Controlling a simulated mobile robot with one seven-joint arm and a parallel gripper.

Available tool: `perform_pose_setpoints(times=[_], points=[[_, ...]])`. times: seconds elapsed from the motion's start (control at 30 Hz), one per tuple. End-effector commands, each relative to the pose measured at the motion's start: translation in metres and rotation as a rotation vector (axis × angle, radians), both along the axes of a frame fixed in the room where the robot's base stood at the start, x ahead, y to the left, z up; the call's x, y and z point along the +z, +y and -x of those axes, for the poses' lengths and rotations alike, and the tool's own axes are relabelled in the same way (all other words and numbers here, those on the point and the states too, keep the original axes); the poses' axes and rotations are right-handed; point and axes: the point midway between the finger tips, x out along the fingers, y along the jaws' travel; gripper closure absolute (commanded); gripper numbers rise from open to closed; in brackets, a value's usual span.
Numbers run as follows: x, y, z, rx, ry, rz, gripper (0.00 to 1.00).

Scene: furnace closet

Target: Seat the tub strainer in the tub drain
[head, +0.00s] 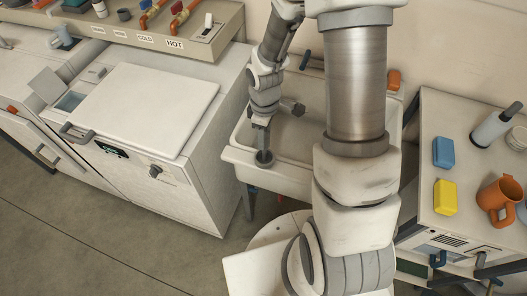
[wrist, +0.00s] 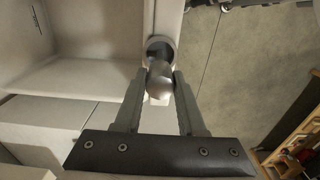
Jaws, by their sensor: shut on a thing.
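The tub strainer (head: 264,158) is a small dark grey round piece at the front left rim of the white laundry tub (head: 240,158). In the wrist view the strainer (wrist: 160,82) shows as a grey knob with a rounder part beyond it, between my fingertips. My gripper (head: 263,146) points down over that rim and is shut on the strainer; it also shows in the wrist view (wrist: 159,80). I cannot tell whether the strainer touches the rim. The basin (wrist: 85,75) opens to the left in the wrist view. The tub drain is not visible in either view.
A white washer (head: 145,110) stands left of the tub. A faucet (head: 305,60) and an orange item (head: 394,79) are at the tub's back. The right cabinet holds blue (head: 444,152) and yellow (head: 445,196) sponges and an orange mug (head: 498,200). My arm hides part of the tub.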

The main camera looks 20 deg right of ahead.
Motion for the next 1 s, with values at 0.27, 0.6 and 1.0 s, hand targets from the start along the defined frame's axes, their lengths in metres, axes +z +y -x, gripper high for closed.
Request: perform_pose_setpoints(times=[0.27,0.6,1.0], points=[[0.0,0.0,0.0,0.0,0.0,0.0,1.0],[0.005,0.0,0.0,0.0,-0.001,0.001,1.0],[0.017,0.0,0.0,0.0,-0.001,0.0,1.0]])
